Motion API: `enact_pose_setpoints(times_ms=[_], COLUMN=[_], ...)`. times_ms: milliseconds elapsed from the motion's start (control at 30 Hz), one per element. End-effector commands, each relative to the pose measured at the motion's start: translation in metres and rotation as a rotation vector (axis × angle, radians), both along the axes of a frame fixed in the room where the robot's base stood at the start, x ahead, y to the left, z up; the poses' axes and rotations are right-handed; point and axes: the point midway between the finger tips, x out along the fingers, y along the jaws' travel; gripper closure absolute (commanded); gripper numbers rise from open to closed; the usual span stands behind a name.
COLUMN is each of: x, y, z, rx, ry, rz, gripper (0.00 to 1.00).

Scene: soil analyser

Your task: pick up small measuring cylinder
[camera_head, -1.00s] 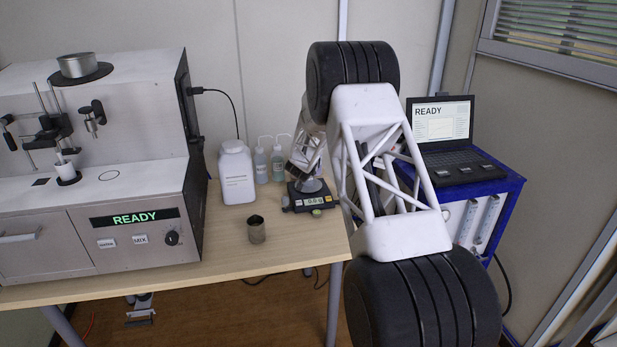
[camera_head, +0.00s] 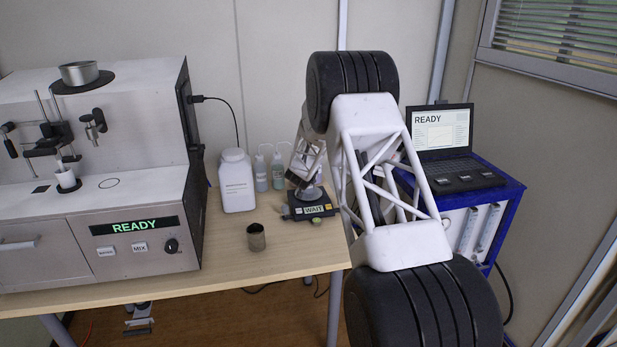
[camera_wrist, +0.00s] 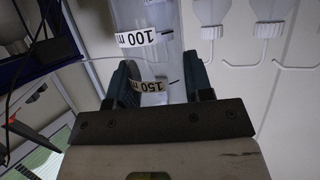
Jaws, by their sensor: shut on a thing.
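The small measuring cylinder (camera_wrist: 150,18) is a clear tube with white bands reading "100 m" and "150 m" in the wrist view. My gripper (camera_wrist: 160,72) is shut on it, with one dark finger on each side. In the head view my arm covers most of the gripper, which is above the balance (camera_head: 311,209), and the cylinder is hard to make out there. I cannot tell whether the cylinder's base touches the balance pan.
The soil analyser (camera_head: 100,215) fills the left. A laptop (camera_head: 445,140) sits on a blue cabinet (camera_head: 495,193) at right. The table front is clear.

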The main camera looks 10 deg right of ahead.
Motion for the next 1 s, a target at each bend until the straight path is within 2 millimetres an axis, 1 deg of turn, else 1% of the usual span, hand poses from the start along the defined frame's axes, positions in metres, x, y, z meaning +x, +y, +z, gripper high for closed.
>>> enact_pose_setpoints(times_ms=[167,267,467,533,667,1000], x=[0.000,0.000,-0.001,-0.010,-0.026,-0.078], y=[0.000,0.000,0.000,0.001,0.002,0.007], z=[0.007,0.014,0.039,0.036,0.039,0.043], rx=[0.000,0.001,0.001,0.000,0.000,-0.001], ry=[-0.001,-0.002,-0.003,0.000,-0.001,0.000], rz=[0.000,-0.001,-0.001,0.000,0.000,0.000], gripper=[0.92,0.92,0.92,0.92,0.92,0.92])
